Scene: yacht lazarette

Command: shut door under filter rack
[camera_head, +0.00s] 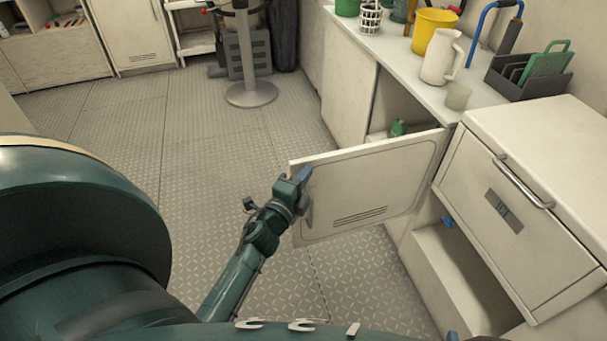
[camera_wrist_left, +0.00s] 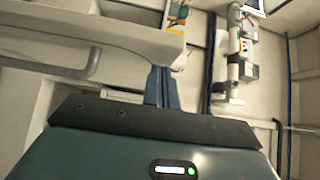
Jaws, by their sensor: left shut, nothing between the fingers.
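The white cabinet door (camera_head: 385,180) with a slotted vent stands swung out over the floor, below the counter that carries a dark rack with green plates (camera_head: 530,75). The cabinet opening (camera_head: 398,105) behind it shows, with a green item (camera_head: 397,128) inside. My left gripper (camera_head: 302,177) is at the door's free edge on the left, its fingers shut and empty. I cannot tell if they touch the door. In the left wrist view the closed fingers (camera_wrist_left: 162,88) point toward a pale panel with a grey handle (camera_wrist_left: 92,65), likely this door. My right gripper does not show.
A white drawer unit (camera_head: 515,215) with a bar handle stands right of the door, above an open compartment (camera_head: 450,270). The counter holds a yellow bucket (camera_head: 434,28) and a white jug (camera_head: 440,58). A post with a round base (camera_head: 251,94) stands farther back. The patterned floor (camera_head: 215,140) is clear.

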